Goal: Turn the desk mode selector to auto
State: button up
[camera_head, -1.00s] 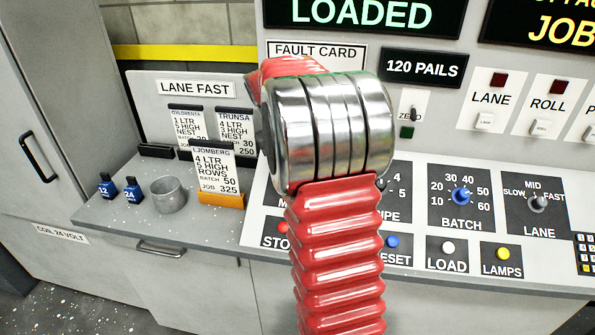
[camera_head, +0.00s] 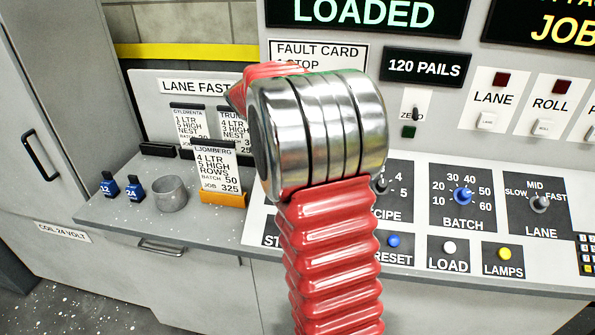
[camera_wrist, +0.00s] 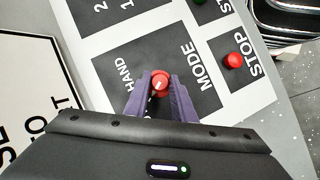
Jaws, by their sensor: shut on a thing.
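The mode selector (camera_wrist: 160,82) is a red knob with a white pointer mark on a dark plate (camera_wrist: 205,97) in the wrist view. The plate reads MODE and HAND; any other label is hidden behind my gripper. My gripper (camera_wrist: 160,88) has its two purple fingers shut on the red knob, one on each side. In the head view my red arm hides the mode selector and the gripper.
A red STOP button (camera_wrist: 233,60) sits beside the mode plate. In the head view the BATCH knob (camera_head: 462,195), LANE knob (camera_head: 540,203) and LAMPS button (camera_head: 504,254) are to the right. A metal cup (camera_head: 169,193) and a card holder (camera_head: 222,203) stand left.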

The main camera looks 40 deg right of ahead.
jog(key=o, duration=1.1)
jog(key=shift+c, duration=0.2)
jog(key=v, duration=1.3)
jog(key=shift+a+r, duration=0.3)
jog(key=shift+w, duration=0.15)
